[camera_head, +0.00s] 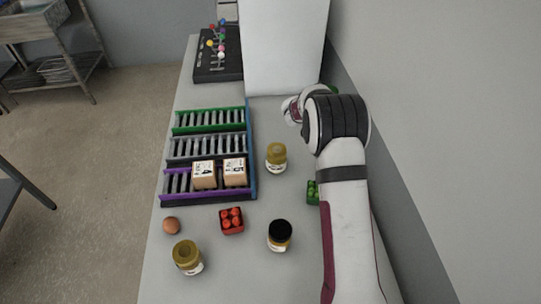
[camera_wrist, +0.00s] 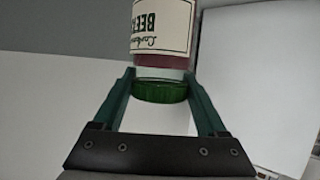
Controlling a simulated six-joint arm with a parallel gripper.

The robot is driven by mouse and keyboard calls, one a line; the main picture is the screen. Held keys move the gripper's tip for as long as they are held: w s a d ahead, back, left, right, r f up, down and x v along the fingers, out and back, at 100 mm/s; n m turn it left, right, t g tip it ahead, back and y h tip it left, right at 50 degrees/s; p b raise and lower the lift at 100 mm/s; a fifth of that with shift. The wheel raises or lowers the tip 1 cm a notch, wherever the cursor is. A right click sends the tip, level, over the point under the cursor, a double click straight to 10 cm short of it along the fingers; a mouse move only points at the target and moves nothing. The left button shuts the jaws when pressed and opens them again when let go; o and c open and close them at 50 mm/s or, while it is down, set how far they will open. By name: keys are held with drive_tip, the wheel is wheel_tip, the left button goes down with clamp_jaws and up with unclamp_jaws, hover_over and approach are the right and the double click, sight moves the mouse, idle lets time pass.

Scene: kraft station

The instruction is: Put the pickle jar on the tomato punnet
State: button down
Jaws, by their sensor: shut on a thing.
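My gripper (camera_wrist: 160,100) is shut on a green-lidded jar (camera_wrist: 162,50) with dark red contents and a cream label whose visible letters read "BEE". In the wrist view its lid lies between the fingers. In the head view my arm hides most of the gripper and the jar. The tomato punnet (camera_head: 231,220), a small tray of red tomatoes, sits on the bench with nothing on top. Two jars with yellowish lids (camera_head: 277,157) (camera_head: 187,257) and one with a black lid (camera_head: 280,235) stand around it. I cannot tell which is the pickle jar.
A rack with green, grey and purple lanes (camera_head: 207,150) holds two numbered boxes (camera_head: 219,173). An egg (camera_head: 171,225) lies left of the punnet. A green punnet (camera_head: 313,192) is partly hidden by my arm. A white panel (camera_head: 284,45) and dark board (camera_head: 217,67) stand farther back.

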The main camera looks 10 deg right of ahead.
drive_tip(key=s+a+n+y, duration=0.1)
drive_tip(key=s+a, duration=0.3)
drive_tip(key=a, duration=0.4)
drive_tip(key=s+a+r+t, duration=0.1)
drive_tip(key=s+a, duration=0.4)
drive_tip(key=a, duration=0.3)
drive_tip(key=s+a+n+y, duration=0.1)
drive_tip(key=s+a, duration=0.3)
drive_tip(key=a, duration=0.3)
drive_tip(key=s+a+r, duration=0.1)
drive_tip(key=s+a, duration=0.2)
drive_tip(key=s, duration=0.5)
drive_tip(key=s+a+r, duration=0.1)
drive_tip(key=s+a, duration=0.3)
drive_tip(key=s, duration=0.3)
drive_tip(key=shift+n+t+y, duration=0.4)
drive_tip(key=shift+n+y, duration=0.1)
drive_tip(key=shift+y, duration=0.1)
wheel_tip(320, 180, down, 8)
drive_tip(key=shift+s+f, duration=0.1)
drive_tip(key=shift+s, duration=0.05)
unclamp_jaws()
